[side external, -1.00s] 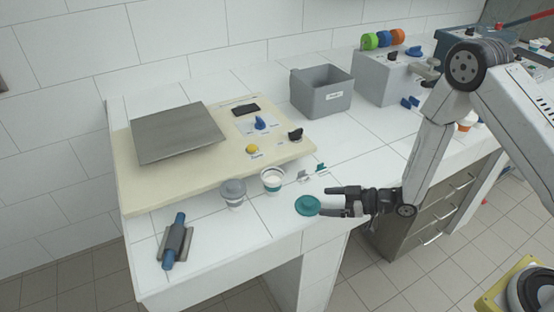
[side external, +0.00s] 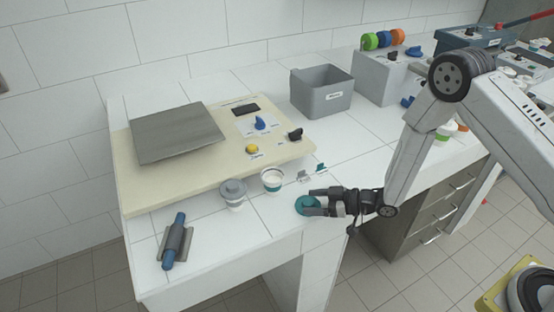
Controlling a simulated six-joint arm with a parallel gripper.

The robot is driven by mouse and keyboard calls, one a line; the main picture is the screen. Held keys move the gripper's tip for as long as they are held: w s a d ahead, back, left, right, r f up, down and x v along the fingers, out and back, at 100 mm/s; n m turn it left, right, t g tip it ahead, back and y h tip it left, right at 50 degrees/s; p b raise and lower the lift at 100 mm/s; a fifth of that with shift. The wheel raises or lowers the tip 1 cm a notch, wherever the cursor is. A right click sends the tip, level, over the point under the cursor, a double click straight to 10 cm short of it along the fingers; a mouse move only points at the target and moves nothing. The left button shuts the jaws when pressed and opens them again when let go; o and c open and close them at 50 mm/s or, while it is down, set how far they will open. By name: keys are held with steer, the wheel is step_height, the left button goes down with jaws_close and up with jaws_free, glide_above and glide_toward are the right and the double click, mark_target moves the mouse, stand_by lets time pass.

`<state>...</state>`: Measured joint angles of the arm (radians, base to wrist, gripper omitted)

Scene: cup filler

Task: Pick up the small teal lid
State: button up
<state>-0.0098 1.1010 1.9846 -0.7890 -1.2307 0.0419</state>
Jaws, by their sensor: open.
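The small teal lid (side external: 301,205) lies on the white counter near its front edge, right of the cups. My gripper (side external: 312,202) is low over the counter, coming in from the right. Its fingers are open and reach around or over the lid, covering its right part. I cannot tell whether they touch it.
A cup with a grey lid (side external: 233,192) and an open cup with a teal band (side external: 271,181) stand left of the lid. A blue-handled roller (side external: 175,240) lies at the front left. A cream panel (side external: 190,192) and a grey bin (side external: 322,98) are behind.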

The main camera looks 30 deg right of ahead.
mark_target(314, 203)
jaws_close()
steer(key=shift+r, duration=0.15)
stand_by(0.4)
step_height(314, 203, up, 10)
stand_by(0.8)
stand_by(0.6)
steer(key=w+a+r, duration=0.1)
steer(key=w, duration=0.2)
steer(key=w+a+r, duration=0.1)
steer(key=w+a, duration=0.1)
steer(key=w, duration=0.1)
steer(key=w+a+r, duration=0.1)
steer(key=w+a, duration=0.1)
steer(key=w, duration=0.1)
steer(key=shift+a+r, duration=0.1)
steer(key=shift+a, duration=0.15)
